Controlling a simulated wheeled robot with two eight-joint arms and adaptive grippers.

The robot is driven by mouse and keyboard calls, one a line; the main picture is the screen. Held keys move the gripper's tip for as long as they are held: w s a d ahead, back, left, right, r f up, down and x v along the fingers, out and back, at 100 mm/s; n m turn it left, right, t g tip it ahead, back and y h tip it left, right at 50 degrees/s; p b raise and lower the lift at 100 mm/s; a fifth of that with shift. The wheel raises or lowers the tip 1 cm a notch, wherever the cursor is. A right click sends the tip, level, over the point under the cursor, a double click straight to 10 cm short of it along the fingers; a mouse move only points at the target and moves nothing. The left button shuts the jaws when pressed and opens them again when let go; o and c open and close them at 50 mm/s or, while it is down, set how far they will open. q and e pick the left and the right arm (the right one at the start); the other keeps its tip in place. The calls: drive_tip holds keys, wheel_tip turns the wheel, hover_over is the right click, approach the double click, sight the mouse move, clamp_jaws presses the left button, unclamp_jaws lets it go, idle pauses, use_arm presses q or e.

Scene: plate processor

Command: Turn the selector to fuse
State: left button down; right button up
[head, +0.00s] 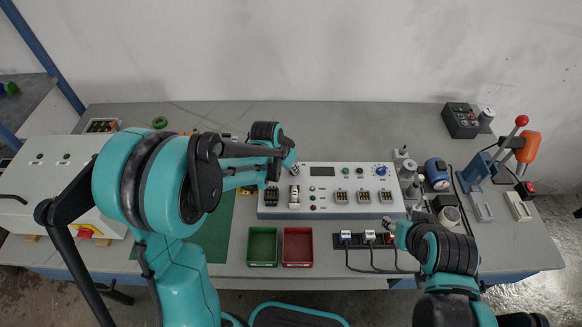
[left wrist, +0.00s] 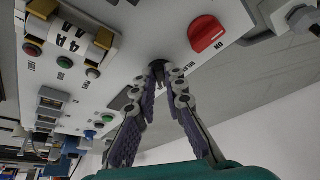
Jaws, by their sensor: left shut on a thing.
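The white control panel (head: 330,208) stands at the middle of the bench. In the left wrist view, a dark selector knob (left wrist: 157,66) sits on the panel face (left wrist: 150,35), beside lettering that is partly covered. My left gripper (head: 292,166) is over the panel's upper left corner in the head view and hides the knob there. In the left wrist view, the left gripper (left wrist: 165,76) has its fingertips closed together around the knob. The knob's pointer and a fuse marking cannot be made out. My right gripper (head: 389,223) is low beside the power strip; its finger opening is unclear.
A red switch (left wrist: 206,33) marked ON is close to the left fingers. A holder marked 4A (left wrist: 72,32) and several buttons are also near. Green (head: 262,248) and red (head: 298,248) bins stand in front of the panel, left of the power strip (head: 352,242) with its cables.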

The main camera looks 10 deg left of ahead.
use_arm(q)
drive_tip(key=n, duration=0.2)
drive_tip(key=n+y, duration=0.1)
drive_tip(key=n, duration=0.1)
drive_tip(key=shift+s+d, duration=0.1)
drive_tip(key=shift+d, duration=0.25)
drive_tip(key=shift+d+n+t+y+b, duration=0.15)
drive_tip(key=shift+n+y, duration=0.3)
drive_tip(key=shift+n, duration=0.4)
drive_tip(key=shift+d+n+t+y+b, duration=0.15)
drive_tip(key=shift+n+y, duration=0.3)
drive_tip(key=shift+n, duration=0.4)
drive_tip(key=shift+a, duration=0.1)
drive_tip(key=c, duration=1.6)
unclamp_jaws()
